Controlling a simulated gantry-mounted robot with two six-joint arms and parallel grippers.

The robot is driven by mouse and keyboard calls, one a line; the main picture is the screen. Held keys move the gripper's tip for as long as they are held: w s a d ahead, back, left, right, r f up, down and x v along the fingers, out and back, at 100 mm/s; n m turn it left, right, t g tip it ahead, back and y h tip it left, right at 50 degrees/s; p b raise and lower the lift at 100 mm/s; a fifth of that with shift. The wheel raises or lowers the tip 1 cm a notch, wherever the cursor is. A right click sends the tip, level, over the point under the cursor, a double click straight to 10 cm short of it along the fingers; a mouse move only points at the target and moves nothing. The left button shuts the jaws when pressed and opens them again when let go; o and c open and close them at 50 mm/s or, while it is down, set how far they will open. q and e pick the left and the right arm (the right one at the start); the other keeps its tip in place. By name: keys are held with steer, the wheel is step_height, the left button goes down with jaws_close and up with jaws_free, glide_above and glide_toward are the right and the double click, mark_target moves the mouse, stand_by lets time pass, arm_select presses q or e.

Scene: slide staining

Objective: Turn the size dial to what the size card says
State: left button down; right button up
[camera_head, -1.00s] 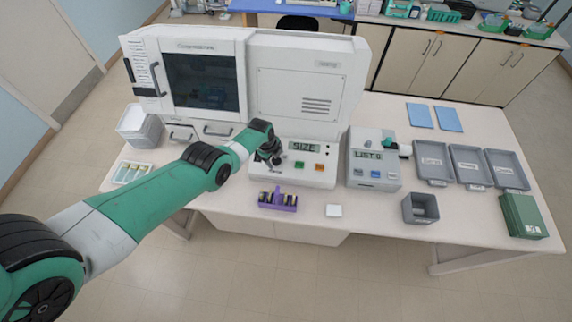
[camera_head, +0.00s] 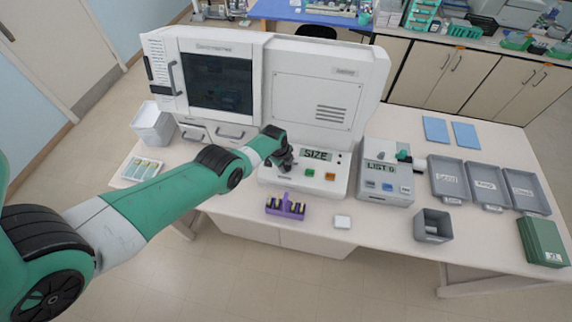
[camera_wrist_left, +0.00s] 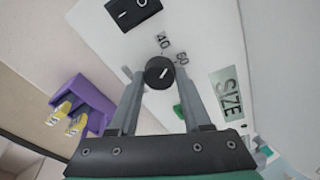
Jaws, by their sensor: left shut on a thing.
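The size dial (camera_wrist_left: 160,72) is a round black knob with a white pointer line, on the white front of the machine. In the left wrist view the line slants up and right, roughly toward the printed 60 (camera_wrist_left: 182,58); a 40 (camera_wrist_left: 163,40) is printed above the knob. My left gripper (camera_wrist_left: 158,76) is shut on the dial, one finger on each side. In the head view the left gripper (camera_head: 284,164) is at the left of the panel with the SIZE display (camera_head: 317,155) and hides the dial. I see no readable size card. My right gripper is not in view.
A black rocker switch (camera_wrist_left: 133,12) is near the dial. A LIST device (camera_head: 385,181), grey trays (camera_head: 450,179) and a green box (camera_head: 543,241) are to the right.

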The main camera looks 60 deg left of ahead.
arm_select(q)
steer(key=shift+s+n+p, duration=0.1)
steer(key=shift+n+p, duration=0.2)
steer(key=shift+n, duration=0.5)
steer(key=n, duration=0.3)
steer(key=shift+t, duration=0.3)
steer(key=shift+c, duration=1.8)
jaws_free()
